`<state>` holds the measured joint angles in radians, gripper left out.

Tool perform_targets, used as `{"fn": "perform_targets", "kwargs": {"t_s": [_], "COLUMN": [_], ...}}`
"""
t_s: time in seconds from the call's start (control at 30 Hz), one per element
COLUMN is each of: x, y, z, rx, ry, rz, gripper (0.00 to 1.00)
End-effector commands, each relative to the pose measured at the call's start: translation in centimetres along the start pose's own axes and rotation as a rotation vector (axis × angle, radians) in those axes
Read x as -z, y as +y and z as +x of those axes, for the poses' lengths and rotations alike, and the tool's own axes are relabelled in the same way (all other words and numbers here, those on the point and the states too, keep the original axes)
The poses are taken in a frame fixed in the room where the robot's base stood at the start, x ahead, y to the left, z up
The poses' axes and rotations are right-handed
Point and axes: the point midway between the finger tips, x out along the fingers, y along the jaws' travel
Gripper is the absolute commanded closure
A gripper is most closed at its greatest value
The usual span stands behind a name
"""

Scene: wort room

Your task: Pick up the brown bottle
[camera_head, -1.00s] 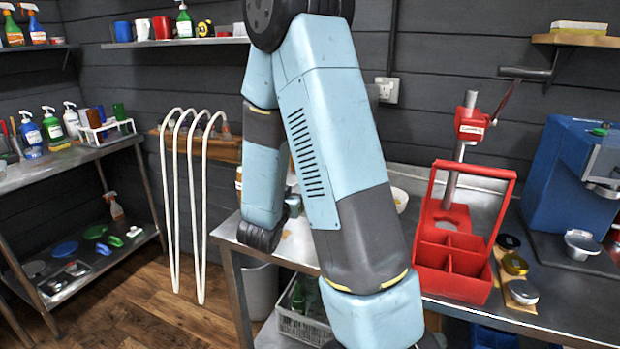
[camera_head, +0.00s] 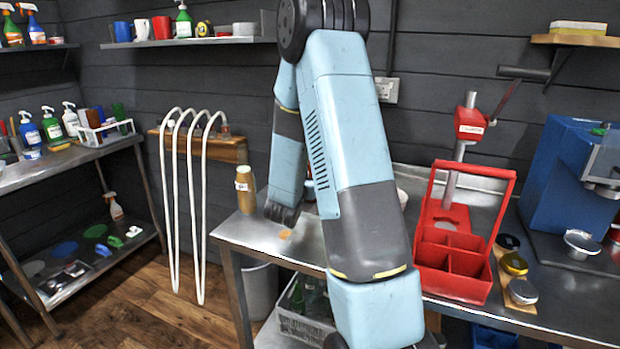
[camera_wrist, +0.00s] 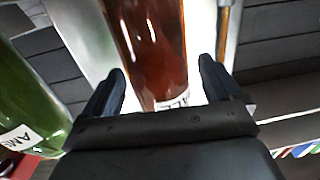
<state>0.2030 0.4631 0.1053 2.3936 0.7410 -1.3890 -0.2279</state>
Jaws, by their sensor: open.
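The brown bottle (camera_wrist: 152,40) shows in the wrist view as reddish-brown glass with a white label low in the picture. It stands between the two fingers of my gripper (camera_wrist: 163,82), closer to the left finger in the picture. The fingers are apart, and I cannot tell whether either touches the glass. In the head view my arm covers the middle of the metal table (camera_head: 238,230), and I can make out neither this bottle nor the fingertips there.
On the table are a tan labelled bottle (camera_head: 246,190) at the left and a red carrier (camera_head: 452,262) at the right. A crate (camera_head: 298,325) with green bottles sits below.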

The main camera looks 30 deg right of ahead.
Motion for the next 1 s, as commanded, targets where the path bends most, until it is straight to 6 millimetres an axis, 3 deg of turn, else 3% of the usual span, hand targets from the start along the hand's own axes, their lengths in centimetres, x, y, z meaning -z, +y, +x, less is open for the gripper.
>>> {"fn": "perform_targets", "kwargs": {"t_s": [0.2, 0.5, 1.0], "x": [-0.1, -0.1, -0.1], "y": [0.1, 0.0, 0.0], "z": [2.3, 2.6, 2.6], "rx": [0.0, 0.002, 0.002], "ry": [-0.001, -0.001, -0.001], "rz": [0.001, 0.0, 0.0], "gripper": [0.08, 0.08, 0.56]}}
